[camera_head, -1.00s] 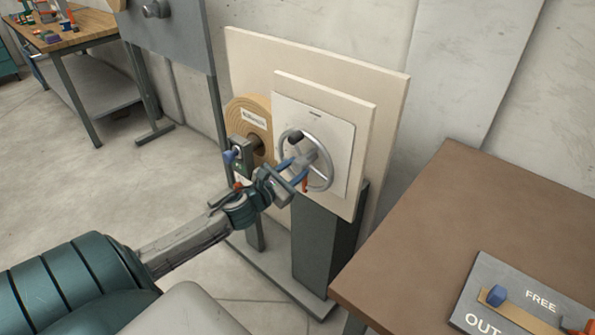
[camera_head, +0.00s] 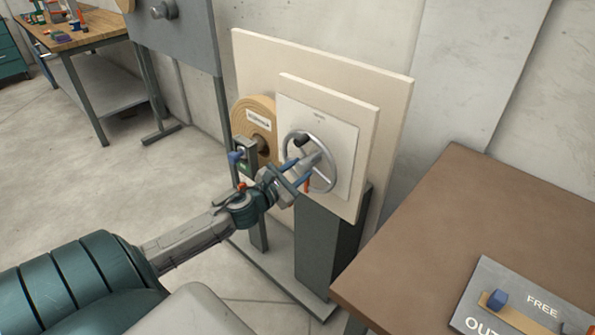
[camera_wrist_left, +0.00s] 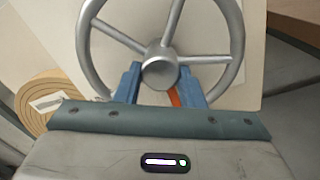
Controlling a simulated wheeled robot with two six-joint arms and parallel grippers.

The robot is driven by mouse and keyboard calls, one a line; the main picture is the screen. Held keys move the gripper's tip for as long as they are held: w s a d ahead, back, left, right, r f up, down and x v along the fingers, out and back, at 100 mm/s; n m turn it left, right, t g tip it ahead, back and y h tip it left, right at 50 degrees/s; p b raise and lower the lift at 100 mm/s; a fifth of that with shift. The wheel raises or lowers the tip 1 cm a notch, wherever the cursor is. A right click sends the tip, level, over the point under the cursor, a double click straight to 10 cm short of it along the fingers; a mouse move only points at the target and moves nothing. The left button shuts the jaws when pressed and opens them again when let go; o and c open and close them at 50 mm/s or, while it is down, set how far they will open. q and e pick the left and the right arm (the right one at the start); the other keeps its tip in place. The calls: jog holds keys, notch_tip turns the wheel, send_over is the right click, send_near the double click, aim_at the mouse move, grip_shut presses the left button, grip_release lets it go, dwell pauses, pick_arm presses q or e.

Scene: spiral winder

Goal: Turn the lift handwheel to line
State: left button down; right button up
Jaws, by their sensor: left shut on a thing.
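The silver spoked handwheel (camera_head: 323,187) stands upright on a pale plate. It has a dark knob (camera_head: 301,140) near the upper left of its rim. My left gripper (camera_head: 300,170) is at the wheel's middle, its two blue fingers shut on it. In the left wrist view the fingers (camera_wrist_left: 159,86) sit on either side of the round hub (camera_wrist_left: 160,67). An orange-red piece (camera_head: 306,184) shows low by the wheel, partly hidden behind a finger in the wrist view. The small marking (camera_head: 318,115) on the plate above the wheel is too small to read. My right gripper is not in view.
A tan roll (camera_head: 262,110) and a small control box (camera_head: 245,155) stand left of the wheel. A brown table (camera_head: 440,220) at right carries a panel marked FREE and OUT (camera_head: 535,318). A wooden bench (camera_head: 85,38) is far left; floor between is clear.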

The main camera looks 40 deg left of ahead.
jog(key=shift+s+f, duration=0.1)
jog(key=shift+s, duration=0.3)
pick_arm(q)
jog(key=c, duration=1)
grip_release()
jog(key=shift+o, duration=0.2)
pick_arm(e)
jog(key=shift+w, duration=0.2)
pick_arm(q)
jog(key=shift+s+f, duration=0.1)
jog(key=shift+s, duration=0.05)
jog(key=s+b, duration=0.2)
jog(key=s, duration=0.2)
jog(key=shift+s+a+f+b, duration=0.1)
jog(key=shift+s+b, duration=0.2)
jog(key=shift+s, duration=0.1)
jog(key=p, duration=0.1)
send_near(299, 171)
jog(key=shift+s+r, duration=0.2)
jog(key=shift+s, duration=0.55)
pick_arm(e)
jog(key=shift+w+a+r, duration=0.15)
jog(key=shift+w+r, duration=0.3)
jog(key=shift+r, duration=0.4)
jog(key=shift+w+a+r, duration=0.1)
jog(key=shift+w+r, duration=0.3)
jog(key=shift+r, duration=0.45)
